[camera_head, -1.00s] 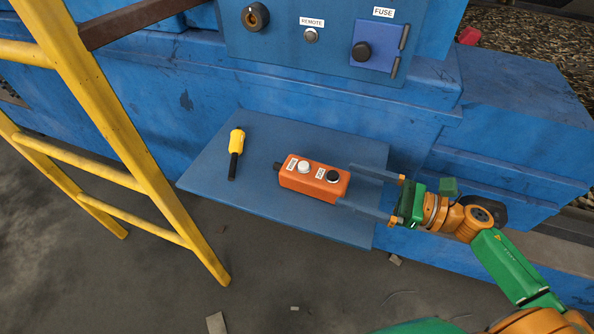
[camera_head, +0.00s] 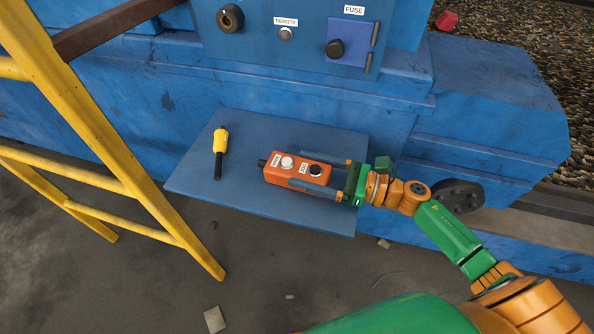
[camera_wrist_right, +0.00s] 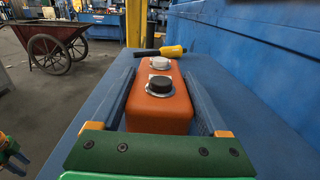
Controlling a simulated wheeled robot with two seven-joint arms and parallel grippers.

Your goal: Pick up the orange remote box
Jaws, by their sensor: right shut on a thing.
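The orange remote box (camera_head: 276,174) lies on the blue shelf (camera_head: 230,196), with a white and a black round button on its top. It also shows in the right wrist view (camera_wrist_right: 157,118). My right gripper (camera_head: 304,172) reaches in from the right with its long grey fingers along the two long sides of the box. It is shut on the box, which appears still at shelf level; I cannot tell whether it is lifted. The far finger is partly hidden behind the box. My left gripper does not show in the head view.
A yellow and black handheld tool (camera_head: 220,147) lies on the shelf left of the box. A blue panel (camera_head: 290,45) with knobs rises behind. A yellow ladder-like frame (camera_head: 110,150) stands at the left. A wheelbarrow (camera_wrist_right: 52,42) shows in the wrist view.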

